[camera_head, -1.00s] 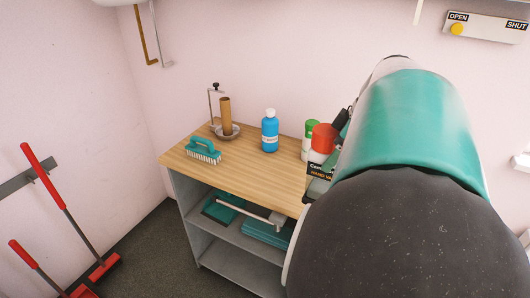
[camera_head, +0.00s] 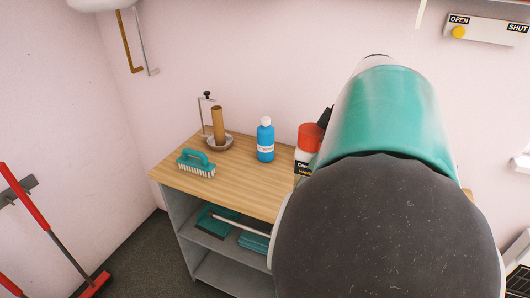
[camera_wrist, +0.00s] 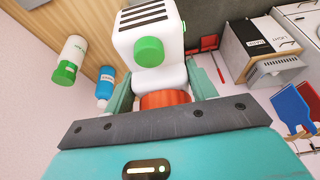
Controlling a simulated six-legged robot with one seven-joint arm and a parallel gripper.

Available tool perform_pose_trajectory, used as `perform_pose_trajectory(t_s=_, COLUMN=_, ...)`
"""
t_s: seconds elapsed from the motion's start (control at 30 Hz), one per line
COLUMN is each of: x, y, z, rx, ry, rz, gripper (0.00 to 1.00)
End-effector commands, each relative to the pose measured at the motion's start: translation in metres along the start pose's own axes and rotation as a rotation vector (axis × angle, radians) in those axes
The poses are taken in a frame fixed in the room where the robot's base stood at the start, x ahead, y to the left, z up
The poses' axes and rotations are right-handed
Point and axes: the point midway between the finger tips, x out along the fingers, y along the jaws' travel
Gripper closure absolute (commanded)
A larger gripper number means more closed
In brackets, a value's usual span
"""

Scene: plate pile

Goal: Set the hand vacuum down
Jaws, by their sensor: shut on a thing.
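The hand vacuum (camera_wrist: 150,45) fills the upper middle of the wrist view: a white body with a green round button, dark vent slots and an orange-red part. My gripper (camera_wrist: 160,92) has its teal fingers on both sides of it, shut on it. My arm hides the gripper and the rest there. I cannot tell whether the vacuum touches the worktop.
A green-capped white bottle (camera_wrist: 72,58) shows in the wrist view. Red-handled tools (camera_head: 45,225) are at left.

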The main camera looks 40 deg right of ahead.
Motion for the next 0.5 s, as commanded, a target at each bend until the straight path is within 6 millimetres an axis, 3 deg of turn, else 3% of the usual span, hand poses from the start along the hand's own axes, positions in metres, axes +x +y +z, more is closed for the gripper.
perform_pose_trajectory(t_s=0.5, x=0.055, y=0.086, z=-0.009, rx=0.000, ry=0.003, rz=-0.003, gripper=0.68)
